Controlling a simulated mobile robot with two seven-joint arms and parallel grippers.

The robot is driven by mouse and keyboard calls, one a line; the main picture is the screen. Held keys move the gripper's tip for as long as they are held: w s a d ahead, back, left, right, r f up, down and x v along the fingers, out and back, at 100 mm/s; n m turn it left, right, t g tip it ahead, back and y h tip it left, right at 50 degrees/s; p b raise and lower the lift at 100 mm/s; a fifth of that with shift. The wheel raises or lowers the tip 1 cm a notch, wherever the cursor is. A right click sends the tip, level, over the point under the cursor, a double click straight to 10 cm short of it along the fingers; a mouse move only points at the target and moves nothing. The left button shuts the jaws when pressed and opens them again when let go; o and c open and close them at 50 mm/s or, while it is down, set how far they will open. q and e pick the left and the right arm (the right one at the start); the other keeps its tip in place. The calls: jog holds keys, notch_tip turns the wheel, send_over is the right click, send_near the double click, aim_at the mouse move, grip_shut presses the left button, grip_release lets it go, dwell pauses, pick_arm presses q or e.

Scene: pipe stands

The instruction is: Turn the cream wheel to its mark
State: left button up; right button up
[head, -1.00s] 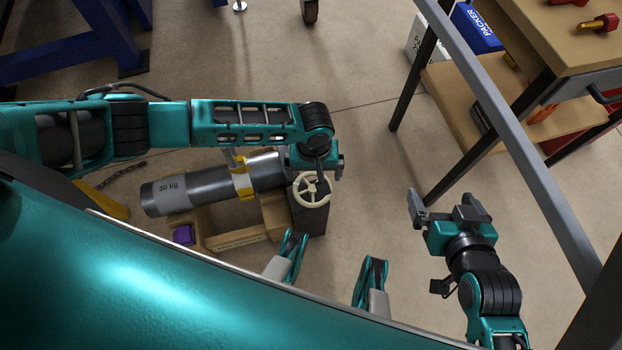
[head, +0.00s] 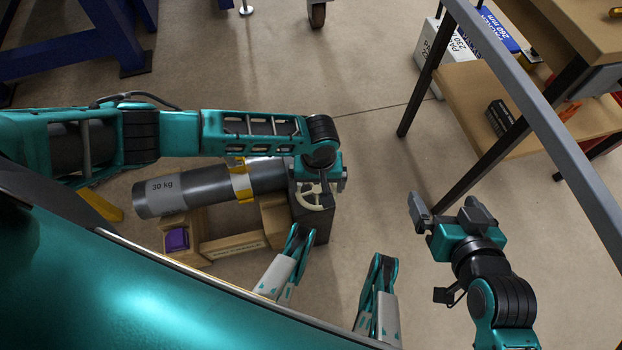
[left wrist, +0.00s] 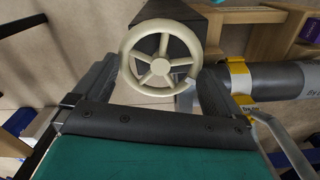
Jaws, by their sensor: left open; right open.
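The cream wheel (head: 327,204) has spokes and a round hub and sits on a dark block (head: 322,227) at the right end of a grey pipe. My left gripper (head: 318,184) is over it in the head view and hides part of it. In the left wrist view the wheel (left wrist: 125,62) shows whole, framed by the two open fingers of my left gripper (left wrist: 160,72). I cannot tell whether they touch the rim. I cannot make out the mark. My right gripper (head: 444,208) is open and empty, well to the right of the wheel.
The grey pipe (head: 210,187), labelled 30 kg with a yellow band, lies on a wooden stand (head: 232,246) with a purple block (head: 176,239). A shelved workbench (head: 470,125) stands at the right. Open floor (head: 385,165) lies between the wheel and the bench.

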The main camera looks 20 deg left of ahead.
pick_arm(q)
jog(key=shift+s+a+f, duration=0.1)
jog(key=shift+s+f, duration=0.1)
jog(key=shift+f, duration=0.25)
jog(key=shift+s+f, duration=0.15)
jog(key=shift+f, duration=0.3)
jog(key=shift+w+d+r+p, duration=0.1)
jog(key=shift+r+p, duration=0.35)
jog(key=shift+p, duration=0.15)
jog(key=shift+w+d+r+p, duration=0.1)
jog(key=shift+r+p, duration=0.3)
jog(key=shift+p, duration=0.15)
jog(key=shift+r, duration=0.15)
jog(key=shift+a, duration=0.1)
